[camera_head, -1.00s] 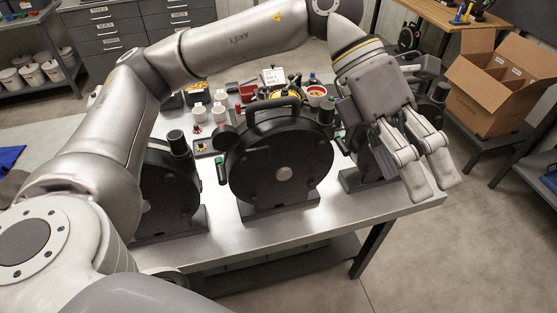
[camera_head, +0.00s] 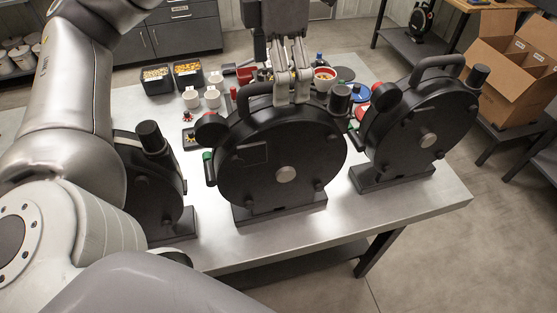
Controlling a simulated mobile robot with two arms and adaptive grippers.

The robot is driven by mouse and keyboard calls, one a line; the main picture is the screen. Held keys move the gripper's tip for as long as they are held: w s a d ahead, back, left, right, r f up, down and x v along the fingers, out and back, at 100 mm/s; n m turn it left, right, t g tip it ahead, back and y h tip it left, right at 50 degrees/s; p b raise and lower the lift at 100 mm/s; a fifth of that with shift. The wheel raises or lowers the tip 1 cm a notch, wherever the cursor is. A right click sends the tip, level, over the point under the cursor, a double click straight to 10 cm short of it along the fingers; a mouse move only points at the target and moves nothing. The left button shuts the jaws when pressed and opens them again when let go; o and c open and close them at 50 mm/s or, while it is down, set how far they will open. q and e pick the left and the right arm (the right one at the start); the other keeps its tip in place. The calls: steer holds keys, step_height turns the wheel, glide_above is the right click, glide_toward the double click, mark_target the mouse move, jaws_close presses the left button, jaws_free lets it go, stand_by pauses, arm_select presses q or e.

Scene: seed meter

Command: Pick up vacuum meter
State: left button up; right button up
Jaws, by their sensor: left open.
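Three black, round vacuum meters stand upright on flat bases: the middle one (camera_head: 270,165), the right one (camera_head: 425,120) and the left one (camera_head: 150,190), partly hidden by my left arm. The middle and right meters each have a loop handle on top. My left gripper (camera_head: 292,101) points down at the top of the middle meter, by the right part of its handle (camera_head: 255,91). Its two fingers are apart. I cannot tell whether they touch the handle or are around it. My right gripper is not in view.
The meters stand on a metal table (camera_head: 345,230). White cups (camera_head: 211,97), dark bins of seed (camera_head: 188,74) and a red bowl (camera_head: 325,78) crowd behind them. A cardboard box (camera_head: 510,75) stands at the right. The table's front strip is clear.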

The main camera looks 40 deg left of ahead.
arm_select(q)
steer(key=shift+s+d+f+p, duration=0.1)
steer(key=shift+s+f+p, duration=0.1)
steer(key=shift+f, duration=1.35)
steer(key=shift+s+d+f+p, duration=0.1)
steer(key=shift+f+p, duration=0.05)
steer(key=shift+f, duration=1.35)
steer(key=c, duration=2.1)
steer(key=shift+w+r, duration=0.1)
steer(key=shift+c, duration=0.4)
